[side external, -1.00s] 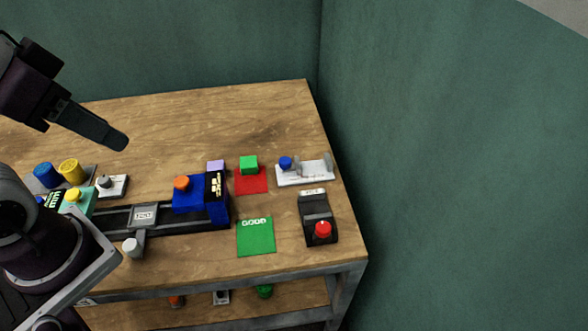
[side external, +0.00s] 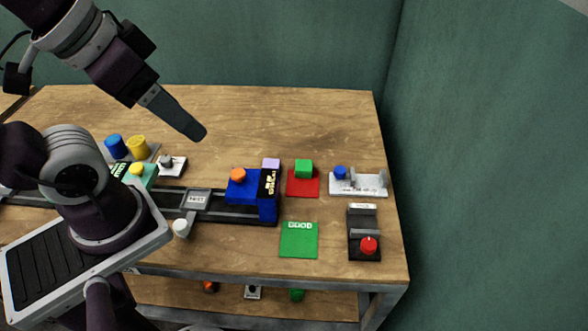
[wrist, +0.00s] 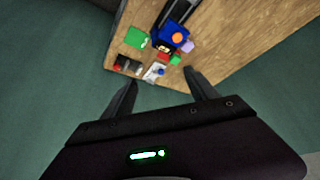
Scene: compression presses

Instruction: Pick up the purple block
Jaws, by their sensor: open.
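The purple block (side external: 271,164) is a small light-purple cube. In the side external view it sits just behind the blue machine, which hides its lower part. In the wrist view the purple block (wrist: 187,46) shows beside the blue machine. My gripper (side external: 199,134) is up in the air, to the left of the block and apart from it. In the wrist view its two fingers (wrist: 160,82) stand wide apart with nothing between them.
The blue machine (side external: 241,192) with an orange button stands on a dark conveyor (side external: 160,203). A green block (side external: 304,168) lies on a red mat (side external: 303,188) right of the purple block. A green mat (side external: 299,240) lies in front. The table's back (side external: 270,115) is clear.

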